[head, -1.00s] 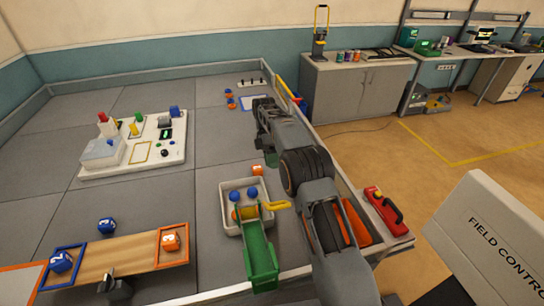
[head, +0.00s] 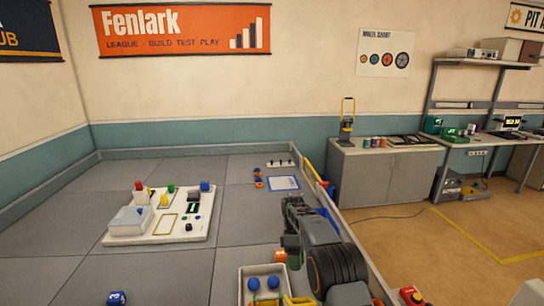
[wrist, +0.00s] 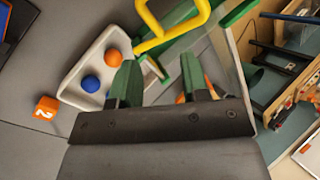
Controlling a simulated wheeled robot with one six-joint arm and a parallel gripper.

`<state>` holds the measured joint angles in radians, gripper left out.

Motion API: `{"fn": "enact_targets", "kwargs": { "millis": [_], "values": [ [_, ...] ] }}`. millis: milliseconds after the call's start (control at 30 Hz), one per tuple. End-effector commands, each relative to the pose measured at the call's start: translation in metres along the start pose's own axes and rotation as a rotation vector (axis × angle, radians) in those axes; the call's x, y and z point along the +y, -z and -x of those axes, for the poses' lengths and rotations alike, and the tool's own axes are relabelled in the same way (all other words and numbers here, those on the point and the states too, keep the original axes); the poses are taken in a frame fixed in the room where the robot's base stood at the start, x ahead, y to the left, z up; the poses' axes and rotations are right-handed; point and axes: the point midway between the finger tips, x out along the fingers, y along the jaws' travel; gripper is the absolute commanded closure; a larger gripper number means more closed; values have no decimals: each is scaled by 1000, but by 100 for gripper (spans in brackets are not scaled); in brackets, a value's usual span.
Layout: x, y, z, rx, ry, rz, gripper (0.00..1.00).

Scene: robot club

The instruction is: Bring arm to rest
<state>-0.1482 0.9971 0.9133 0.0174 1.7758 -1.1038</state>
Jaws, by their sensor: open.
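My gripper (head: 292,256) hangs over the right side of the grey field in the head view, beside the white tray. In the wrist view its two green fingers (wrist: 161,82) are spread apart with nothing held between them. The white tray (wrist: 69,89) lies beyond the fingers, with a blue ball (wrist: 91,83) and an orange ball (wrist: 113,57) in it. My arm reaches up from the bottom of the head view and hides part of the field's right edge.
An orange cube (wrist: 46,108) lies beside the tray. A yellow handle (wrist: 172,28) is close beyond the fingers. A white board with blocks (head: 190,228) is left on the field. A grey cabinet (head: 385,178) stands beyond the field's right wall.

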Motion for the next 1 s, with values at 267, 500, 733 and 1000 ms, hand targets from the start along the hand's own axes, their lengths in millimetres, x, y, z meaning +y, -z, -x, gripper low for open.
{"fn": "enact_targets", "kwargs": {
  "millis": [267, 500, 733, 1000],
  "values": [
    [-38, -32, -4, 138, -155, -526, 58],
    [-103, -79, -3, 338, -269, -886, 58],
    [-169, -121, -18, 538, -348, -1100, 58],
    [-229, -155, -42, 697, -430, -1164, 58]
  ]
}}
